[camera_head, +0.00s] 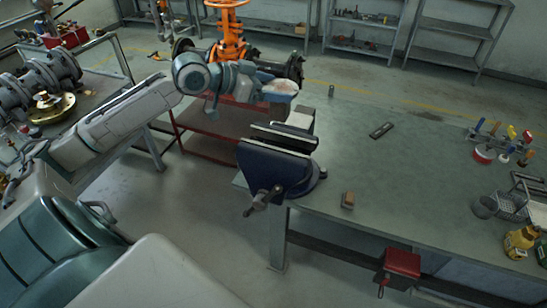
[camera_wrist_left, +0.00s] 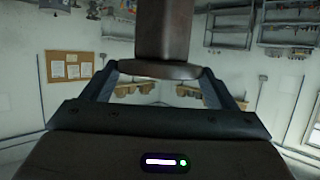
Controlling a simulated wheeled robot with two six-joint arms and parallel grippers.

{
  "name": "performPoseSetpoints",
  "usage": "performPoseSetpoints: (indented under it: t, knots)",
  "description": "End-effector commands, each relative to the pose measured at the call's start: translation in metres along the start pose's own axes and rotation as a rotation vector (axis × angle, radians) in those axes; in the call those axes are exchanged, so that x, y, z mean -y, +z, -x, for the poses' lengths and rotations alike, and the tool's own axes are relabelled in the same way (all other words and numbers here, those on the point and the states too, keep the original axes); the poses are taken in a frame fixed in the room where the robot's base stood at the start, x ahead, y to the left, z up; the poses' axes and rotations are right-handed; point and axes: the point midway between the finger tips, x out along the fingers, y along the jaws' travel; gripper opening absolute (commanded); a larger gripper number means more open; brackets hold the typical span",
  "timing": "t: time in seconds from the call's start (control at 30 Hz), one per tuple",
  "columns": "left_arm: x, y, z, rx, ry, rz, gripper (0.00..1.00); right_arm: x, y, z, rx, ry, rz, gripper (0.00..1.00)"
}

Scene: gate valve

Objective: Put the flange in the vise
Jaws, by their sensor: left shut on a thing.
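The blue vise (camera_head: 268,170) is mounted at the left end of the grey workbench, with a gap between its jaws. My left gripper (camera_head: 272,88) is above and behind the vise, apart from it. It is shut on the flange, seen in the left wrist view (camera_wrist_left: 165,35) as a dark brownish metal neck with a wider round rim between the two fingers. In the head view the flange is mostly hidden by the gripper. My right gripper is not in view.
The workbench (camera_head: 400,190) is mostly clear right of the vise. A small brown block (camera_head: 348,200) and a dark flat plate (camera_head: 381,131) lie on it. Screwdrivers, a wire basket (camera_head: 512,205) and bottles stand at the right.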

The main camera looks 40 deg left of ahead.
Motion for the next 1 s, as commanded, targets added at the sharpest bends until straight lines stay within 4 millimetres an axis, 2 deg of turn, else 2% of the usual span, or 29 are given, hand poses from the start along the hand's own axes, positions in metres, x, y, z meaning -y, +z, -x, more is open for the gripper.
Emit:
performPoseSetpoints:
  t: [0.03, 0.2, 0.43, 0.57, 0.8, 1.0]
  knots:
    - [-0.001, 0.009, -0.004, -0.004, 0.000, -0.002, 0.24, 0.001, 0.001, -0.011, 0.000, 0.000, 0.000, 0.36]
    - [0.000, 0.029, -0.013, -0.004, 0.000, -0.002, 0.24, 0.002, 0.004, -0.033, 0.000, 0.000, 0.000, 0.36]
    - [0.000, 0.050, -0.021, -0.004, 0.000, -0.002, 0.24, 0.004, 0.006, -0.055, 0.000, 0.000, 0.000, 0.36]
    - [0.000, 0.058, -0.024, -0.002, 0.001, 0.000, 0.24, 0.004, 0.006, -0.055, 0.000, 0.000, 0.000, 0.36]
    - [-0.001, 0.090, -0.038, -0.003, 0.002, 0.004, 0.24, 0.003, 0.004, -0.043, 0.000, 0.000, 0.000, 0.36]
    - [0.000, 0.106, -0.045, -0.004, 0.000, 0.000, 0.24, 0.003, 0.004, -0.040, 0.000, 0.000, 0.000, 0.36]
